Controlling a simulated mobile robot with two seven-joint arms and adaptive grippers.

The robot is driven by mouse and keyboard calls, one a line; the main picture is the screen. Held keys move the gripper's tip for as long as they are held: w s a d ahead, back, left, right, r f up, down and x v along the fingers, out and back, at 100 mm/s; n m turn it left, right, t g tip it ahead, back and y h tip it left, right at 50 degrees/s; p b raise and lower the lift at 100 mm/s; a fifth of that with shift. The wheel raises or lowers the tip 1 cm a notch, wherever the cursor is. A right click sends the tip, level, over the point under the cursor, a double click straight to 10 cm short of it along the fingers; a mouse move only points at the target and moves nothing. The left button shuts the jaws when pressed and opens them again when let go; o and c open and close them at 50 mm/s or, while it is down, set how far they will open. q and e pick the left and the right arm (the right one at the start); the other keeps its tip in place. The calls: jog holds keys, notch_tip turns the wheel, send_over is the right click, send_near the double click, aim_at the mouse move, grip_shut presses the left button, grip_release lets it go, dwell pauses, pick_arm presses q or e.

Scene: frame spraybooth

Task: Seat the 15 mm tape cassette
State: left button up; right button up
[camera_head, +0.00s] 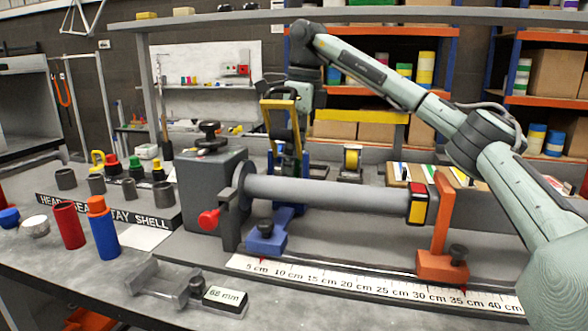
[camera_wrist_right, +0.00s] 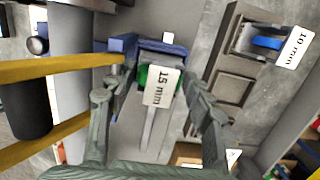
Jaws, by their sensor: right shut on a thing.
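My right gripper (camera_head: 300,128) reaches down behind the long grey tube (camera_head: 320,192), beside a yellow frame (camera_head: 281,105). In the right wrist view its two fingers (camera_wrist_right: 155,95) are shut on the 15 mm tape cassette (camera_wrist_right: 162,86), which carries a white label and shows a green part. The cassette is close to blue parts (camera_wrist_right: 117,45) and to the yellow frame with its black roller (camera_wrist_right: 22,100). In the head view the cassette is mostly hidden by the frame and fingers. I cannot tell whether it touches the blue parts. My left gripper is not in view.
A grey holder (camera_wrist_right: 232,88) with a 10 mm cassette (camera_wrist_right: 295,45) stands to the right in the wrist view. A yellow tape roll (camera_head: 352,158) stands behind the tube. An orange upright (camera_head: 441,215) supports the tube's right end. A ruler strip (camera_head: 340,283) and a 66 mm block (camera_head: 224,297) lie in front.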

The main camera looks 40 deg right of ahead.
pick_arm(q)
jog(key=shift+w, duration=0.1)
pick_arm(e)
jog(key=shift+r, duration=0.15)
jog(key=shift+r, duration=0.6)
notch_tip(320, 180, up, 5)
jog(key=shift+f, duration=0.2)
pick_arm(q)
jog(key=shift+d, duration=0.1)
pick_arm(e)
notch_tip(320, 180, up, 12)
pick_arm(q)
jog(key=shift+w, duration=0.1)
pick_arm(e)
jog(key=shift+s+f, duration=0.1)
